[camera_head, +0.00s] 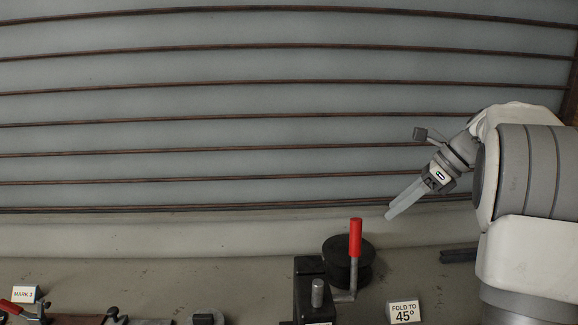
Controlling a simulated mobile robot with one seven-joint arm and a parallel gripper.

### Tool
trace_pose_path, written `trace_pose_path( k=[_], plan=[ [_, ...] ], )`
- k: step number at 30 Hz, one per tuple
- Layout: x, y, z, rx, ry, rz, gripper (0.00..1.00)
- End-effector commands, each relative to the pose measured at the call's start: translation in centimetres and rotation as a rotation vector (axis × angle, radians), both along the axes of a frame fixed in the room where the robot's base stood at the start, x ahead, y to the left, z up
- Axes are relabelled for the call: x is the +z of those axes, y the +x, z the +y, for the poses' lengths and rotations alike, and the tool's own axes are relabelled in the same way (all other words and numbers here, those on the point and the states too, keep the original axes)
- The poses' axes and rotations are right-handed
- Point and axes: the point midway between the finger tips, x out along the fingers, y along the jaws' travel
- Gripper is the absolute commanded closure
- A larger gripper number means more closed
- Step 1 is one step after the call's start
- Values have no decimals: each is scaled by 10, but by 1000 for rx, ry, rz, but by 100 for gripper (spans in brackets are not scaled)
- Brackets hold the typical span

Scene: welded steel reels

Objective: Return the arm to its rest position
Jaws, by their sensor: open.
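My gripper (397,208) is at the right in the head view, at the end of my white and grey arm (530,180). It points down and to the left, with its pale fingers in the air and nothing held in them. The two fingers overlap in this view, so the gap between them is hard to see. The gripper is up and to the right of a red-handled crank (355,238) and apart from it. The lower part of my arm is cut off by the frame edge.
A black device (309,292) with a dark round reel (337,251) stands at the bottom middle. A "MARK 2" sign (25,294) and red-handled tooling (14,307) are at lower left. A ribbed wall fills the back.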

Motion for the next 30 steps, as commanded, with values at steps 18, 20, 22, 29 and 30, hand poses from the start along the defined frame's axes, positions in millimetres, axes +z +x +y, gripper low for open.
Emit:
trace_pose_path(
  k=[18, 20, 22, 29, 30],
  plan=[
    [-3, -117, 92, 690, -450, -392, 34],
    [-7, -129, 99, 768, -497, -428, 34],
    [-12, -144, 106, 860, -552, -469, 34],
    [-35, -192, 123, 1180, -736, -595, 34],
    [-39, -200, 126, 1237, -768, -616, 34]
  ],
)
